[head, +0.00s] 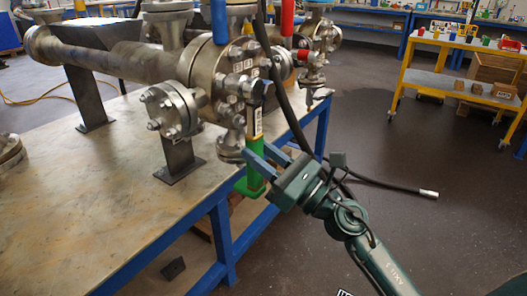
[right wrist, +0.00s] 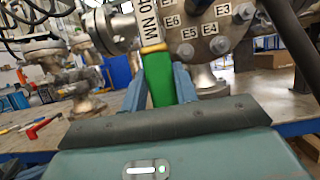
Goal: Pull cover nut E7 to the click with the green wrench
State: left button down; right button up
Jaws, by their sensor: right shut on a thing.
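The green wrench (head: 254,180) hangs down in front of the flanged cover (head: 238,88), its upper end at the lower right bolts. My right gripper (head: 257,150) is shut around its green handle, below the white label. In the right wrist view the green handle (right wrist: 159,78) stands between the two fingers (right wrist: 157,88), with a yellow band and a label ending in NM above. The cover (right wrist: 205,35) there bears labels E3 to E6. A partly cut label at the top edge may be E7; that nut and the wrench head are out of that view. My left gripper is not in view.
A blue handle (head: 219,22) and a red handle (head: 287,18) stand above the vessel. A dark hose (head: 285,95) runs close behind the wrench to the floor. The blue-framed steel table (head: 90,190) lies left of the gripper. The floor to the right is mostly clear up to a yellow cart (head: 450,83).

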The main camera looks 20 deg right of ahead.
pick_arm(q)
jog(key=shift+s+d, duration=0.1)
pick_arm(e)
jog(key=shift+w+r, duration=0.1)
jog(key=shift+w, duration=0.05)
jog(key=shift+w+a, duration=0.3)
jog(key=shift+w, duration=0.05)
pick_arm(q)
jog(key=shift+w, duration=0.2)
pick_arm(e)
jog(key=shift+w+a, duration=0.4)
jog(key=shift+w, duration=0.15)
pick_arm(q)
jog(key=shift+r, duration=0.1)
